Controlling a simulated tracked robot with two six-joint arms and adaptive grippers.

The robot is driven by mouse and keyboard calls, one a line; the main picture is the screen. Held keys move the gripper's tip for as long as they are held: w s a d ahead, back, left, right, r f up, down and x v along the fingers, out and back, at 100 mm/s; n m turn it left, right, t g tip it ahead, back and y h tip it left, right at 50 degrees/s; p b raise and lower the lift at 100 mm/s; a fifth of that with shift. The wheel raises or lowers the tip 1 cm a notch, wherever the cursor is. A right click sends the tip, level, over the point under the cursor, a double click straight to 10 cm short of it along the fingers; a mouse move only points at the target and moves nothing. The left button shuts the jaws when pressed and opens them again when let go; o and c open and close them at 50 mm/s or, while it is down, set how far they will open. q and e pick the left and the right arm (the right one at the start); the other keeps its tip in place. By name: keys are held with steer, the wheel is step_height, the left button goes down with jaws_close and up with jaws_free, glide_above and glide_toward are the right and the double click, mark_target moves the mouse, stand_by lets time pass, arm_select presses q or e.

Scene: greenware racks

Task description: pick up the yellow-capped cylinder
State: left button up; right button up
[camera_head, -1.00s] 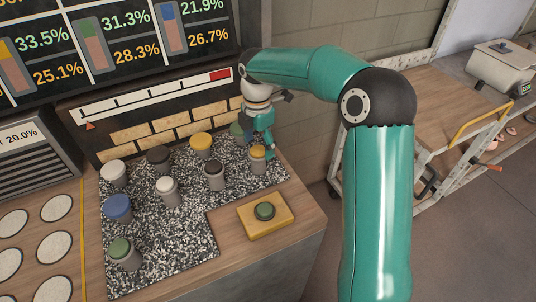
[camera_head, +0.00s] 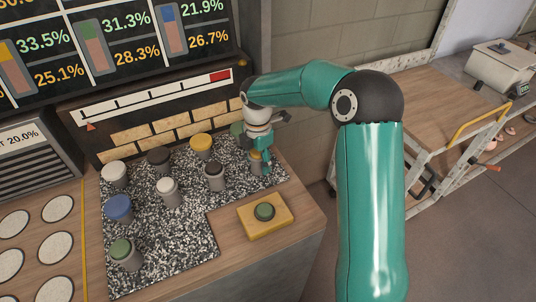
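A grey cylinder with a yellow cap (camera_head: 256,157) stands at the right end of the speckled mat (camera_head: 185,230). My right gripper (camera_head: 260,162) points down over it, with a teal finger along its right side. The gripper partly hides this cylinder, and I cannot tell whether the fingers touch it. A second, wider yellow-capped cylinder (camera_head: 201,146) stands at the back of the mat, apart from the gripper. My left gripper is out of view.
Other cylinders with white, black, blue and green caps (camera_head: 119,208) stand on the mat. One green-capped cylinder (camera_head: 237,130) is close behind my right gripper. A yellow block with a green button (camera_head: 264,212) is in front. A display panel (camera_head: 120,50) rises behind.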

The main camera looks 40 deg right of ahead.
steer(key=c, duration=0.8)
steer(key=shift+c, duration=0.2)
steer(key=shift+r, duration=0.15)
